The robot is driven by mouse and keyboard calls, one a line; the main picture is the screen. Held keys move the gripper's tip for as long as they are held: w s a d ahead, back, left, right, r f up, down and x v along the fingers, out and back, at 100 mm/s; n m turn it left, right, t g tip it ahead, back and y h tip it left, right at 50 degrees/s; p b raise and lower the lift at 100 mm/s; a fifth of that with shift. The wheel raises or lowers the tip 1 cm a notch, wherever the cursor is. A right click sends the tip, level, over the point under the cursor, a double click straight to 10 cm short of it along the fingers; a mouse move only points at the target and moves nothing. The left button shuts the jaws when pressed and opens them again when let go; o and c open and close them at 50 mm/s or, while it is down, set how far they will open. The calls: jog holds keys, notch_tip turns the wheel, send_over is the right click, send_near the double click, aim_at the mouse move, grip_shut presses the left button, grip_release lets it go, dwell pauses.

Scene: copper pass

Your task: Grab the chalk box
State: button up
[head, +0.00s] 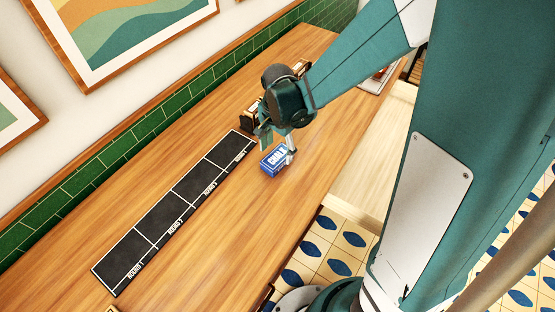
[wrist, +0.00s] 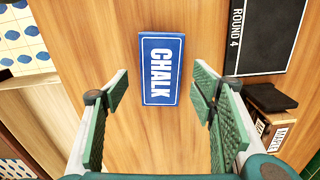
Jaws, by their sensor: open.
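The chalk box (head: 273,161) is a small blue box with white lettering on the wooden counter. It lies beside the last section of the black mat. My gripper (head: 278,146) is directly over or around the box's far end in the head view. In the wrist view the chalk box (wrist: 161,69) shows its labelled face, ahead of the fingers and between their lines. My gripper (wrist: 160,95) is open, with a green-padded finger on either side and nothing held. I cannot tell how far the fingertips are above the counter.
The black mat (head: 172,212) with marked round sections runs along the counter (head: 225,231). A dark holder with a label (wrist: 270,112) stands near the mat's Round 4 end. A tray (head: 376,80) lies farther back. A green tiled wall (head: 150,132) borders the counter.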

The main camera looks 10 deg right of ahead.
aim_at(277, 156)
jog(key=shift+f, duration=2.45)
jog(key=c, duration=1.1)
jog(key=shift+r, duration=0.1)
jog(key=shift+r+p, duration=0.3)
jog(key=shift+r, duration=4.6)
